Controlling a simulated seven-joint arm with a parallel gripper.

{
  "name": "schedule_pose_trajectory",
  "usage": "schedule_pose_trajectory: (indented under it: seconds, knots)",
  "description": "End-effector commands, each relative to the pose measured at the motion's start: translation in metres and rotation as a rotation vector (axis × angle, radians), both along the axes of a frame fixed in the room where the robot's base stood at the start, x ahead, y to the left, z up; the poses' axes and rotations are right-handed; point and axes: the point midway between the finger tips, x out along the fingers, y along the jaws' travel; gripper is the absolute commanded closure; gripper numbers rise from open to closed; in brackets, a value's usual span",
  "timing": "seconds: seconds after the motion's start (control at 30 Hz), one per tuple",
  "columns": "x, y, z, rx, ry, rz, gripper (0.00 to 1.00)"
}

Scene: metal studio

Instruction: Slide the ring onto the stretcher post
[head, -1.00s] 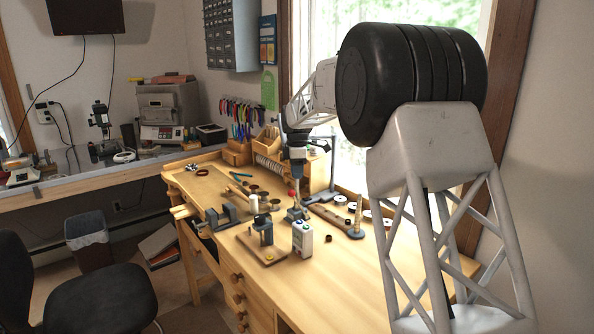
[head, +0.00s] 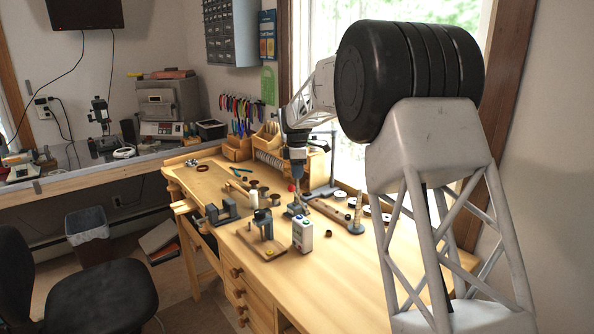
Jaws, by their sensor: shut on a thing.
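My gripper (head: 298,188) points straight down over the middle of the bench. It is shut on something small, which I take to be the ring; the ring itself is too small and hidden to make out. Just below the fingers is a small grey-based tool (head: 297,209), possibly the stretcher; its upper part is hidden by the gripper. I cannot tell whether the ring is around a post or above it. A tapered, light post on a blue-grey base (head: 356,227) stands to the right, apart from the gripper.
A white box (head: 302,236) and a small press on a wooden board (head: 264,238) stand in front. A grey vise (head: 223,212) and a white cylinder (head: 254,201) are at left. Spools (head: 367,210) lie near the window. The bench's front right (head: 350,280) is clear.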

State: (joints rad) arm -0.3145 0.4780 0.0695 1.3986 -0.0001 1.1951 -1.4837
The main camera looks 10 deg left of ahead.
Motion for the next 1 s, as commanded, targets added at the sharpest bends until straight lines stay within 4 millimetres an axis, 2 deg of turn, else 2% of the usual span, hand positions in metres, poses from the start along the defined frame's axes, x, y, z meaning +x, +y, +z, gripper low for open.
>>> schedule_pose_trajectory:
  seconds: [0.47,0.5,0.67,1.0]
  knots:
    - [-0.0001,0.0,-0.0026,0.0,0.0,0.0,0.98]
    - [-0.0001,0.0,-0.0026,0.0,0.0,0.0,0.72]
    - [-0.0001,0.0,-0.0026,0.0,0.0,0.0,0.47]
    - [0.0,0.0,-0.0014,0.0,0.0,0.0,0.47]
